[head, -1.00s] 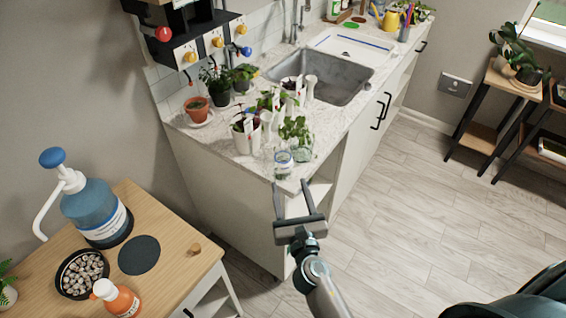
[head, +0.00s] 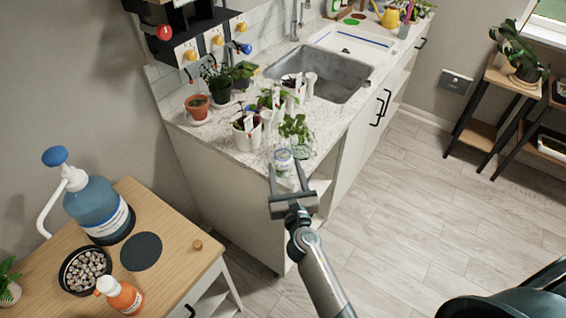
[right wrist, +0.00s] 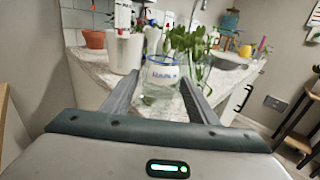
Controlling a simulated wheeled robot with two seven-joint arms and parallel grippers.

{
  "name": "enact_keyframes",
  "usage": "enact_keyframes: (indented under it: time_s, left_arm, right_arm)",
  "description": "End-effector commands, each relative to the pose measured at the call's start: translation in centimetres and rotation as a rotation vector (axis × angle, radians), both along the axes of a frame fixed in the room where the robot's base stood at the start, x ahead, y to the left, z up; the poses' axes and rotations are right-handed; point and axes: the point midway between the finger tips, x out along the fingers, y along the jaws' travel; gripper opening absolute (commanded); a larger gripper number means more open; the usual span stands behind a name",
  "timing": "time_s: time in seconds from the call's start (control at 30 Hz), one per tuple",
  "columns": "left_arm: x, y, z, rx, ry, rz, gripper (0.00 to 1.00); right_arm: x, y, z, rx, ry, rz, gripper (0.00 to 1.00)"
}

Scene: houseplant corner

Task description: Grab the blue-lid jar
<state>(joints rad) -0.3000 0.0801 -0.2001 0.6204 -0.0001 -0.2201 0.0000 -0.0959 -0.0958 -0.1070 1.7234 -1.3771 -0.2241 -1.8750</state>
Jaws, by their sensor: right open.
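The blue-lid jar (head: 283,160) is a small clear jar with a blue rim and a white label. It stands at the near corner of the marble counter. It also shows in the right wrist view (right wrist: 163,76), upright, just beyond the fingertips and between their lines. My right gripper (head: 287,172) is open and empty at the counter's near edge, its fingers pointing at the jar. The right wrist view shows both fingers (right wrist: 150,88) spread apart. I cannot tell whether the fingertips reach beside the jar. My left gripper is not in view.
A glass with a green cutting (head: 299,148) stands close right of the jar. White pots with plants (head: 246,138) stand behind it, and a terracotta pot (head: 197,107) is further left. The sink (head: 325,75) lies behind. A wooden table (head: 180,255) is at lower left.

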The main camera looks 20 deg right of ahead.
Motion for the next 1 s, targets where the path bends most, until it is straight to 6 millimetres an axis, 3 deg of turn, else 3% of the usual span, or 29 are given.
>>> enact_keyframes:
  time_s: [0.27,0.77,0.9,1.0]
  left_arm:
    - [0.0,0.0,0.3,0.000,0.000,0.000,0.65]
    - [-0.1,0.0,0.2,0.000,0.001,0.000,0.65]
    - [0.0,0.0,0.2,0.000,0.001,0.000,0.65]
    - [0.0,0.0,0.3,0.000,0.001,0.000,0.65]
  right_arm:
    - [2.9,-0.3,0.0,0.000,-0.001,-0.001,0.53]
    - [3.0,-0.3,0.0,0.000,0.000,0.000,0.53]
    - [3.0,-0.3,0.0,0.000,0.000,0.000,0.20]
    - [3.0,-0.3,0.0,0.000,-0.001,0.000,0.16]
